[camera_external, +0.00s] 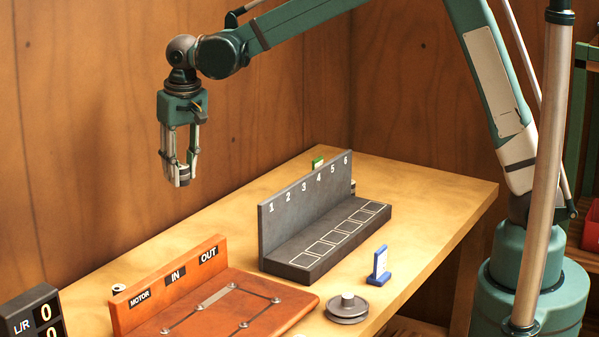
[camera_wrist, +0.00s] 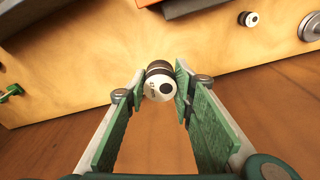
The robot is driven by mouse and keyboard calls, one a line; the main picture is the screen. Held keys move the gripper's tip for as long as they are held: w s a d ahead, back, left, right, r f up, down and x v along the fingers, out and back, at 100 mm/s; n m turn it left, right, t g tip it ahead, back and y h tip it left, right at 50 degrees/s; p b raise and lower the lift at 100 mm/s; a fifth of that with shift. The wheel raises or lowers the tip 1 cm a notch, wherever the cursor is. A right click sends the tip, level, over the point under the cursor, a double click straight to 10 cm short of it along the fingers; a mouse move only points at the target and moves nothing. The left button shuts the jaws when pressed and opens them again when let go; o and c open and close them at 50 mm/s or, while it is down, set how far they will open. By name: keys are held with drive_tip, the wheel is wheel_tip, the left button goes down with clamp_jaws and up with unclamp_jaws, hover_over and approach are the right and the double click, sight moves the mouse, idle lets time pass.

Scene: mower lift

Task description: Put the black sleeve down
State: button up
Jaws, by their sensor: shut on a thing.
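My gripper (camera_external: 178,178) is raised in the air near the wooden wall, above and behind the table's back edge in the outside view. In the wrist view its green-padded fingers (camera_wrist: 160,85) are closed on the black sleeve (camera_wrist: 158,67), a short dark cylinder with a pale end face bearing a dark spot and small print. The sleeve shows in the outside view only as a small piece between the fingertips, largely hidden. It is clear of the table (camera_external: 433,200).
The grey rack (camera_external: 330,213), numbered 1 to 6, has empty outlined squares. The orange board (camera_external: 235,298) is marked MOTOR, IN and OUT. A blue stand (camera_external: 379,267), a grey pulley (camera_external: 347,308) and a small white-topped cylinder (camera_external: 118,289) stand nearby. The table's right end is clear.

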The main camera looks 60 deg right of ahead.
drive_tip(key=w+a+f+n, duration=0.2)
drive_tip(key=a, duration=1.1)
wheel_tip(320, 180, down, 11)
drive_tip(key=shift+s+d+r, duration=0.15)
drive_tip(key=shift+s, duration=0.05)
drive_tip(key=shift+f, duration=3.15)
drive_tip(key=shift+f, duration=0.1)
drive_tip(key=shift+f, duration=1.75)
drive_tip(key=shift+f, duration=0.15)
